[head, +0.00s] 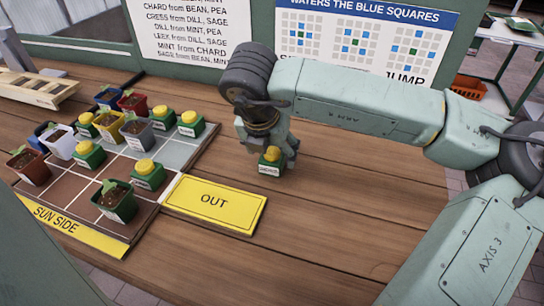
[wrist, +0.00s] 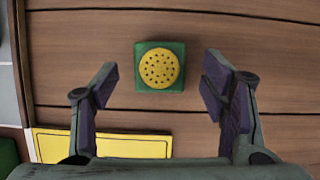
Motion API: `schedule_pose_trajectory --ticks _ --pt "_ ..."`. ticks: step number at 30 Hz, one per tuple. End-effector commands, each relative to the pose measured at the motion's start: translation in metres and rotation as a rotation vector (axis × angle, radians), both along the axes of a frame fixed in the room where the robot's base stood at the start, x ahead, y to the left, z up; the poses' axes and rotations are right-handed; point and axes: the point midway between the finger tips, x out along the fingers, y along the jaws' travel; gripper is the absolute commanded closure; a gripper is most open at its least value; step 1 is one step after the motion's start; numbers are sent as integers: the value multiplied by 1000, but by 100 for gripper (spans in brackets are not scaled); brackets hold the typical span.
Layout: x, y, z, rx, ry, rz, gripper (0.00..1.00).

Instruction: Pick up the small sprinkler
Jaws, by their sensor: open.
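A small sprinkler (head: 271,162), a green block with a round yellow top, stands upright on the wooden table, right of the planting board and behind the OUT plate. In the wrist view the sprinkler (wrist: 160,67) shows its dotted yellow top and square green base, between the lines of the two fingers and slightly beyond their tips. My gripper (head: 275,150) is low over it in the head view, and partly hides it. In the wrist view my gripper (wrist: 157,82) is open and empty.
The planting board (head: 152,205) at left holds several potted plants and more yellow-topped green sprinklers. The yellow OUT plate (head: 230,205) lies at its right edge. A wooden rack (head: 35,88) is at the far left. Printed signs (head: 355,40) stand behind. The table right of my gripper is clear.

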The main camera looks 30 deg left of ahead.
Motion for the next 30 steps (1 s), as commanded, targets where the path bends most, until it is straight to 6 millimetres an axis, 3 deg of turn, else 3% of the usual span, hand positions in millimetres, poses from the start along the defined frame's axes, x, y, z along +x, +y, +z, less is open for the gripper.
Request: schedule_pose_trajectory --ticks 6,14,30 --pt "8 3 -24 1 2 1 33" --pt "10 4 -28 2 -1 2 33" --pt "9 4 -27 1 0 2 69"
